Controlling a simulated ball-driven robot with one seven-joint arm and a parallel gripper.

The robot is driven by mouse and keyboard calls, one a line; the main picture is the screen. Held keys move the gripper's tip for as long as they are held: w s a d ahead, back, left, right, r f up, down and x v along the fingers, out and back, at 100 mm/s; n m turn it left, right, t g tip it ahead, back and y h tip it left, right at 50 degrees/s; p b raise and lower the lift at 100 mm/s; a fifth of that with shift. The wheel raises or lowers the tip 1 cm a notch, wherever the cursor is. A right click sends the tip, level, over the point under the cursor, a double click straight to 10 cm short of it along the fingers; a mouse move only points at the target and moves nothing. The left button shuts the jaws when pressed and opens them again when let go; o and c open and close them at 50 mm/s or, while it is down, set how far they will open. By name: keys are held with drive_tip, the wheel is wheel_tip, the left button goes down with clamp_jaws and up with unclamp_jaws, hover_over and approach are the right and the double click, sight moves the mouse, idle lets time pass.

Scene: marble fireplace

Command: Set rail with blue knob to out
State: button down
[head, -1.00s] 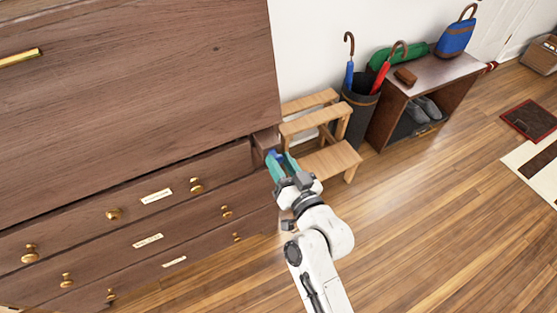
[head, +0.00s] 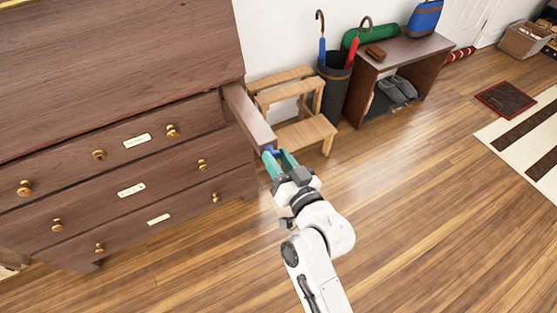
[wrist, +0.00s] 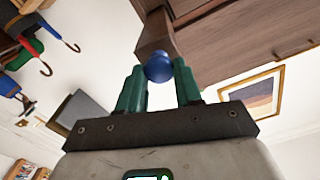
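The brown wooden rail (head: 247,117) sticks far out from the upper right of the dresser's front in the head view. Its blue knob (head: 269,152) is at the free end, partly hidden by my fingers. My gripper (head: 279,159) is at this end, with its green fingers on both sides of the knob. In the wrist view the round blue knob (wrist: 158,68) sits between the tips of my gripper (wrist: 159,80), and the rail (wrist: 155,35) runs away behind it. The fingers appear closed on the knob.
The dresser (head: 110,60) has several drawers with brass knobs, all looking shut. A wooden step stool (head: 305,130) stands close to the right of the rail. An umbrella stand (head: 334,85) and a shoe bench (head: 410,55) are behind. The floor at the right is open.

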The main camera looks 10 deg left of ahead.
drive_tip(key=shift+s+d+f, duration=0.1)
drive_tip(key=shift+s, duration=0.05)
drive_tip(key=c, duration=1)
unclamp_jaws()
drive_tip(key=shift+c, duration=0.2)
drive_tip(key=shift+s+d, duration=0.1)
drive_tip(key=b+v, duration=0.1)
drive_tip(key=v, duration=0.9)
drive_tip(key=shift+s+d, duration=0.25)
drive_tip(key=shift+s, duration=0.05)
